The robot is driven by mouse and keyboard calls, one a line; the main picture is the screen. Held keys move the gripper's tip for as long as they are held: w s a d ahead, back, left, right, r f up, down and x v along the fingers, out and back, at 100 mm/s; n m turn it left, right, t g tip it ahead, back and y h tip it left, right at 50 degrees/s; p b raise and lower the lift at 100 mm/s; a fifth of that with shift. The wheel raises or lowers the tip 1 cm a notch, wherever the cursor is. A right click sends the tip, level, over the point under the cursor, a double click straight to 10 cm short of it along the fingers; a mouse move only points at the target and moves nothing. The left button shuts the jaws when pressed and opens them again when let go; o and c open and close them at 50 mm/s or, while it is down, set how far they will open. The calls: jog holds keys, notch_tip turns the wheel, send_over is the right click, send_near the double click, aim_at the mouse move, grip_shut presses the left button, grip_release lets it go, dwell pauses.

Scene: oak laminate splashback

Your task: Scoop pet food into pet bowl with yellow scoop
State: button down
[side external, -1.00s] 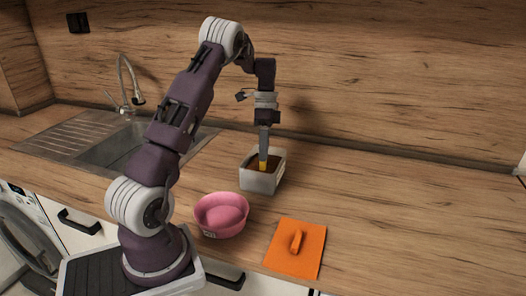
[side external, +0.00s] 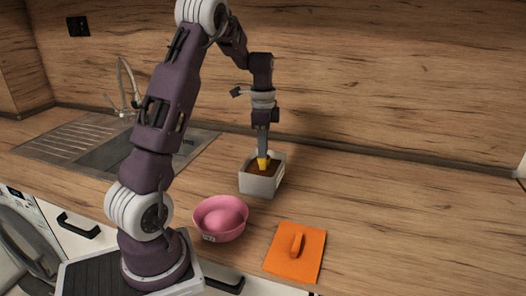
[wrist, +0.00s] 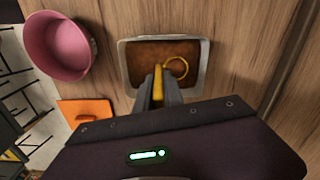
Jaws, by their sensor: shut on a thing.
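The yellow scoop (side external: 263,164) is in my gripper (side external: 262,154), which is shut on it and points down over the food container. The light grey container (side external: 260,185) holds brown pet food (wrist: 150,50) and stands on the counter. In the wrist view the yellow scoop (wrist: 158,80) shows between the fingers (wrist: 158,92), with a yellow ring over the food beside it. The scoop's lower end is at the food; how deep it sits I cannot tell. The pink pet bowl (side external: 220,219) stands in front and left of the container; it also shows in the wrist view (wrist: 58,46).
An orange mat (side external: 282,262) with an orange handled thing (side external: 297,245) on it lies right of the bowl, near the front edge. A sink (side external: 110,150) with a tap is at the left. The counter's right side is clear. The wood splashback rises behind.

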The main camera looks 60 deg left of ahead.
jog(key=shift+s+d+r, duration=0.1)
jog(key=shift+d+r, duration=0.05)
jog(key=shift+r, duration=0.75)
jog(key=shift+s+d+r, duration=0.1)
jog(key=shift+d+r, duration=0.05)
jog(key=shift+r, duration=0.8)
jog(key=shift+s+d+r, duration=0.1)
jog(key=shift+d+r, duration=0.05)
jog(key=shift+r, duration=0.75)
jog(key=s+d+r+n+y, duration=0.1)
jog(key=s+d+r+n, duration=0.1)
jog(key=s+n, duration=0.5)
jog(key=s+d+r+n+y, duration=0.2)
jog(key=s+n, duration=0.5)
jog(key=n, duration=1.2)
jog(key=shift+s+d+r+g, duration=0.15)
jog(key=shift+s+r+g, duration=0.2)
jog(key=shift+r, duration=0.5)
jog(key=shift+d+f+y, duration=0.15)
jog(key=shift+d+y, duration=0.25)
jog(key=shift+y, duration=0.5)
